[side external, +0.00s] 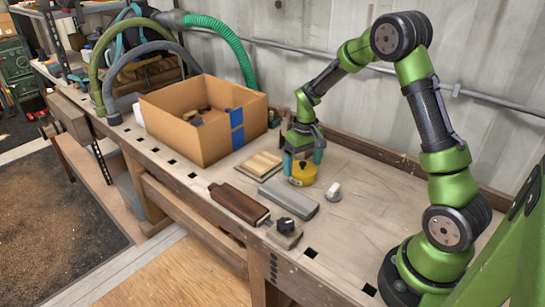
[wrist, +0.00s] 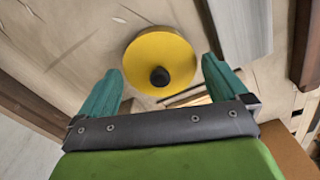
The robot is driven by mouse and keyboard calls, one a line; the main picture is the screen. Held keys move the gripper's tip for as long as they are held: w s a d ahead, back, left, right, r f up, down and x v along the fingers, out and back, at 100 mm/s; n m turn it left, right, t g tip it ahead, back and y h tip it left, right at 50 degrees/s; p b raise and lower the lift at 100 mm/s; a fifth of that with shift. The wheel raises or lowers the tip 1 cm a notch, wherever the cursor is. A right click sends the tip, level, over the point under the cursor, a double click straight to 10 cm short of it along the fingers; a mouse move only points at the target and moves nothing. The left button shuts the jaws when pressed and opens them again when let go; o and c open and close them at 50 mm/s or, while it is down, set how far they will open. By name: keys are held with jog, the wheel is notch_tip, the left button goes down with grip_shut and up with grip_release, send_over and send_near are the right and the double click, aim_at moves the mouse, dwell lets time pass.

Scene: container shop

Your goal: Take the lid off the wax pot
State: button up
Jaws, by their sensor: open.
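The wax pot (side external: 302,174) is a low yellow round pot with a yellow top, standing on the workbench. In the wrist view its round yellow lid (wrist: 159,58) shows from above with a dark knob (wrist: 160,76) near its lower edge. My gripper (side external: 303,158) is at the pot, with its teal fingers apart. In the wrist view my gripper (wrist: 161,80) has one finger on each side of the knob, with gaps. I cannot tell how high the fingertips are over the lid. Nothing is held.
A brown block (side external: 238,204), a small dark-knobbed piece (side external: 286,230) and a white piece (side external: 333,191) are nearer the front. An open cardboard box (side external: 180,142) stands at the left. The right bench surface is clear.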

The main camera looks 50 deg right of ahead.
jog(key=c, duration=0.7)
jog(key=shift+r, duration=0.15)
